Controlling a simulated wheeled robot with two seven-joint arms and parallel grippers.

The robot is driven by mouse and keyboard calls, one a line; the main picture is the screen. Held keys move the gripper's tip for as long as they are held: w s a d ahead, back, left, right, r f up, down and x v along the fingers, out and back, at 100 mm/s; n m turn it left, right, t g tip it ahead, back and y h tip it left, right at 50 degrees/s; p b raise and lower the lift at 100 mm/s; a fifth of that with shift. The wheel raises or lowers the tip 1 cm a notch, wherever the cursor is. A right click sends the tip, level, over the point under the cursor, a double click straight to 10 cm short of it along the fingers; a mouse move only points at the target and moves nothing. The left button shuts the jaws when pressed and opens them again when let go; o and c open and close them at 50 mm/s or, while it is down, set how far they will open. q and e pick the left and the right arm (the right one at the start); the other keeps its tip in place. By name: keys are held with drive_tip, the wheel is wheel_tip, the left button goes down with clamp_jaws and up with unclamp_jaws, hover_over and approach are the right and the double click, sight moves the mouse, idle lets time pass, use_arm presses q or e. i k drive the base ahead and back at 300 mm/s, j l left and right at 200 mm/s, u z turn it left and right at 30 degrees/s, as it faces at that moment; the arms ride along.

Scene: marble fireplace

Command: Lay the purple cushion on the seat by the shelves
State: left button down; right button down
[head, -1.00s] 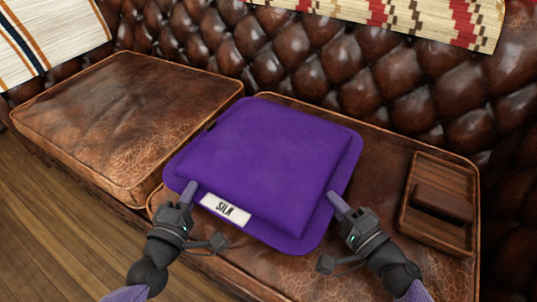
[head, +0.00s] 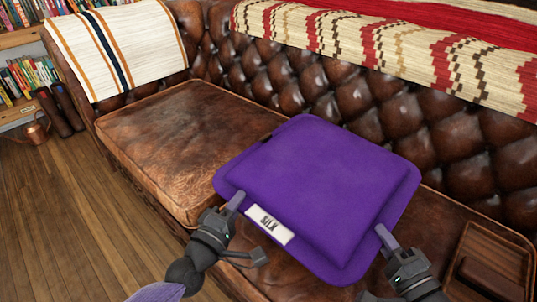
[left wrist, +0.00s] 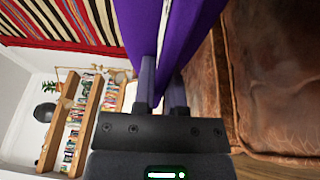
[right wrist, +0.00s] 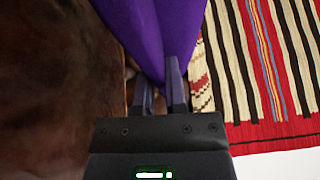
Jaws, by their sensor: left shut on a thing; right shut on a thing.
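The purple cushion (head: 325,190) has a white "SILK" label (head: 270,225) on its near edge. It is held roughly flat over the right part of the brown leather sofa, and its left corner overlaps the left seat in the picture. My left gripper (head: 237,200) is shut on its near left edge; my right gripper (head: 384,236) is shut on its near right edge. Purple fabric sits between the fingers in the left wrist view (left wrist: 185,35) and right wrist view (right wrist: 150,30). The left seat (head: 185,135), nearer the shelves, is bare. Any gap under the cushion is hidden.
Bookshelves (head: 30,78) stand at far left, with a copper watering can (head: 35,130) on the wooden floor (head: 70,215). A wooden tray (head: 500,255) lies on the right seat.

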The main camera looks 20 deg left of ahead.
sight(187, 122)
drive_tip(key=i+j, duration=0.15)
drive_tip(key=j, duration=0.2)
drive_tip(key=i+j, duration=0.1)
drive_tip(key=j, duration=0.3)
drive_tip(key=i+j, duration=0.15)
drive_tip(key=j, duration=0.2)
drive_tip(key=i+j, duration=0.15)
drive_tip(key=j, duration=0.2)
drive_tip(key=i+j, duration=0.15)
drive_tip(key=j, duration=0.25)
drive_tip(key=i+j, duration=0.1)
drive_tip(key=j, duration=0.25)
drive_tip(key=i+j, duration=0.15)
drive_tip(key=j, duration=0.2)
drive_tip(key=u, duration=0.05)
